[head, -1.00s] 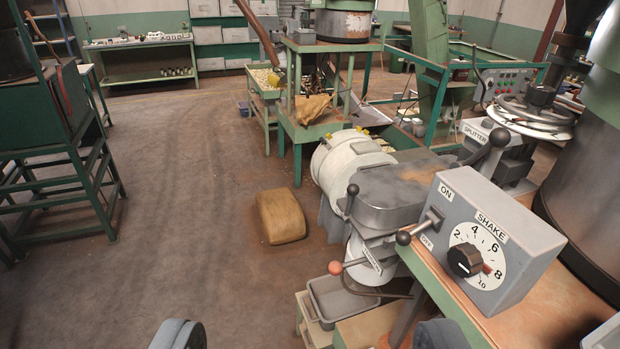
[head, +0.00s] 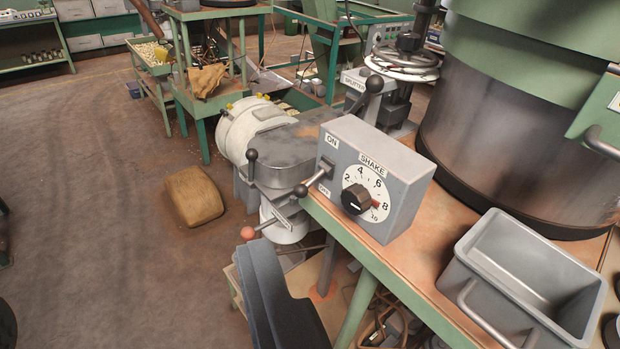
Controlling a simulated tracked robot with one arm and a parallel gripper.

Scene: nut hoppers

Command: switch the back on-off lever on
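A grey control box (head: 375,170) marked SHAKE sits on the bench edge. Its on-off lever (head: 317,180) has a black knob and sticks out from the left of the face, tilted down at the OFF label, below the ON label. It is the only labelled on-off lever I see; I cannot tell from these views whether another stands elsewhere. My gripper (head: 262,255) is at the lower middle, its dark grey fingers side by side, seemingly shut and empty. It appears below and left of the lever, apart from it. Its lower part is cut off.
A second black-knobbed lever (head: 252,170) and a red-knobbed lever (head: 260,229) stand left of the box. A dial (head: 366,197) is on the box face. A grey bin (head: 525,280) and large drum (head: 520,130) are right. A brown sack (head: 193,196) lies on open floor.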

